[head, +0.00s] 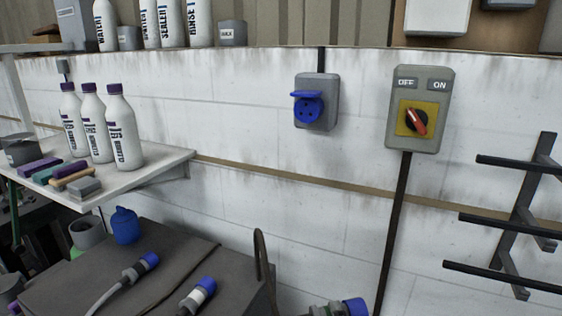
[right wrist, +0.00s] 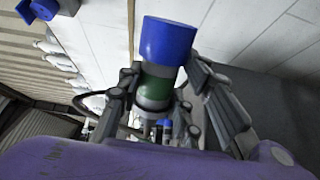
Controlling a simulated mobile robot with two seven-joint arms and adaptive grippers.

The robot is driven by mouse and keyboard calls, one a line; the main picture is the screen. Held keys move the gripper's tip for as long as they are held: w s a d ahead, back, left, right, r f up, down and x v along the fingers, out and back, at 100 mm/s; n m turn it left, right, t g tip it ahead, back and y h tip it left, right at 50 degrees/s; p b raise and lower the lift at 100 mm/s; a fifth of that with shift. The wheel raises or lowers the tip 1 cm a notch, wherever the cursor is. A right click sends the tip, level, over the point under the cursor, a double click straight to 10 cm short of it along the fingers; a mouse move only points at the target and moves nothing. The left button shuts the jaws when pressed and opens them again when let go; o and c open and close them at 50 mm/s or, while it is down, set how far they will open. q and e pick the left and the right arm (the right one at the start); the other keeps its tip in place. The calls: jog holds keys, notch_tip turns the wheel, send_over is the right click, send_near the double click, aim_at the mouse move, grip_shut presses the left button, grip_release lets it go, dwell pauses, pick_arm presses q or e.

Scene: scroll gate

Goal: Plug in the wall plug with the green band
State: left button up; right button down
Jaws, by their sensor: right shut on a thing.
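My right gripper (right wrist: 162,78) is shut around a plug with a blue end (right wrist: 167,40) and a green band (right wrist: 155,90), in the right wrist view. The blue end sticks out past the fingers. In the head view, a blue plug end (head: 355,306) shows at the bottom edge, beside what look like my right gripper's fingers; its band is not visible there. The blue wall socket (head: 308,108) is on a grey box on the wall, its lid raised. The held plug is apart from it, lower in the picture. My left gripper is not in view.
A rotary switch (head: 417,120) with a red handle is right of the socket. Black rack arms (head: 500,222) project at far right. Two more blue plugs, one (head: 135,268) and a white-banded one (head: 198,292), lie on a dark surface. A shelf (head: 150,167) holds bottles at left.

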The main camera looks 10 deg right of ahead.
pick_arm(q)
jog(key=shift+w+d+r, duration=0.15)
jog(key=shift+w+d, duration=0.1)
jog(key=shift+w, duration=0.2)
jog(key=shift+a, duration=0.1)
pick_arm(e)
jog(key=shift+w, duration=0.1)
